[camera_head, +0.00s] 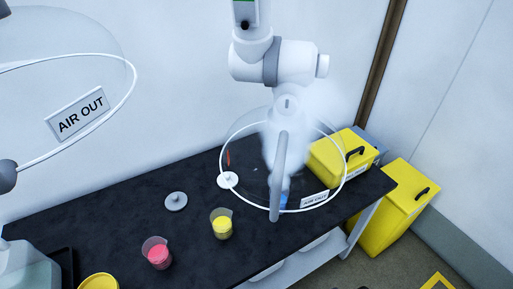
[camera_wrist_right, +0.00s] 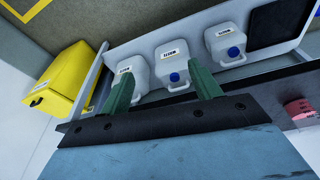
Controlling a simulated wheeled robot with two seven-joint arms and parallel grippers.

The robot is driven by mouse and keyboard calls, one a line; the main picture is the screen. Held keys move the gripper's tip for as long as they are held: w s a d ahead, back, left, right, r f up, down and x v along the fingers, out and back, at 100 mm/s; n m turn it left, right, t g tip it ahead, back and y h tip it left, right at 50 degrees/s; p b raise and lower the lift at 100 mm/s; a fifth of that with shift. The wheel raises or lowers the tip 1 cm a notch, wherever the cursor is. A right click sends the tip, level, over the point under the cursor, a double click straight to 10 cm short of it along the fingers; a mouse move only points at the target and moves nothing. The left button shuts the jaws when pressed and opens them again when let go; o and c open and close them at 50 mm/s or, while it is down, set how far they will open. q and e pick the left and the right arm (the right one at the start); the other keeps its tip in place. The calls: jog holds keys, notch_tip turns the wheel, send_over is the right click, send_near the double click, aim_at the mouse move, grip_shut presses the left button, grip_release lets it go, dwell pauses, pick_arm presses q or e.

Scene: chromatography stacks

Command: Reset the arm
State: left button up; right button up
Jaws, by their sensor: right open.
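My right gripper (camera_wrist_right: 162,72) shows in the right wrist view. Its two green fingers are wide apart, with nothing held between them. Beyond the fingers, white jugs with blue caps (camera_wrist_right: 174,68) stand in a row on a shelf under the bench; I cannot tell the exact distance to them. Neither of my grippers shows in the head view, and the left one is in no view.
The black bench (camera_head: 120,203) carries a pink beaker (camera_head: 157,254), a yellow beaker (camera_head: 221,225), a grey lid (camera_head: 176,201) and a yellow box (camera_head: 335,160). A clear extraction hood (camera_head: 233,135) hangs over it. A yellow bin (camera_head: 395,210) stands at right.

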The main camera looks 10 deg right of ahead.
jog(key=s+f+b, duration=0.2)
jog(key=s+f, duration=0.1)
jog(key=f, duration=0.7)
jog(key=s+f+b, duration=0.3)
jog(key=f, duration=0.7)
jog(key=s+d+f+g+b, duration=0.1)
jog(key=s+d+f+b, duration=0.2)
jog(key=s+f, duration=1)
notch_tip(320, 180, down, 2)
jog(key=shift+f+g+b, duration=0.1)
jog(key=shift+g+b, duration=0.3)
jog(key=shift+b, duration=0.6)
jog(key=shift+s+d, duration=0.1)
jog(key=shift+c, duration=0.4)
